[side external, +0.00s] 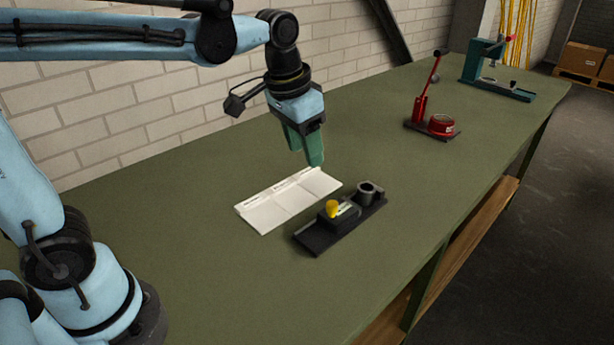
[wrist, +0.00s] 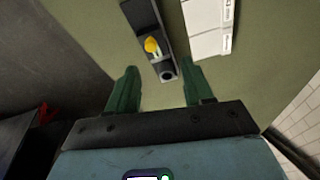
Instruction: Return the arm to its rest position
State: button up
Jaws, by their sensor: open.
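My arm reaches in from the left over the green workbench, and its gripper (side external: 315,164) points down above the bench. In the wrist view my gripper (wrist: 160,80) shows two green fingers spread apart, with nothing held between them. In the side external view the gripper hangs over the far side of a white paper sheet (side external: 284,203); the sheet also shows at the top right of the wrist view (wrist: 208,28). Whether the fingertips touch anything is hard to tell, but they look clear.
A black fixture (side external: 317,238) with a yellow knob (side external: 332,208) and a grey ring (side external: 368,192) sits in front of the sheet. A red lever press (side external: 421,105) and a teal press (side external: 497,82) stand farther back. A brick wall (side external: 120,115) runs behind the bench.

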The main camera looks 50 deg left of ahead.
jog(key=s+a+f+n+t, duration=0.1)
jog(key=s+a+f+t, duration=0.2)
jog(key=s, duration=0.5)
jog(key=shift+s+a+f+n+t, duration=0.3)
jog(key=shift+f+n+t, duration=0.1)
jog(key=shift+f+t, duration=0.45)
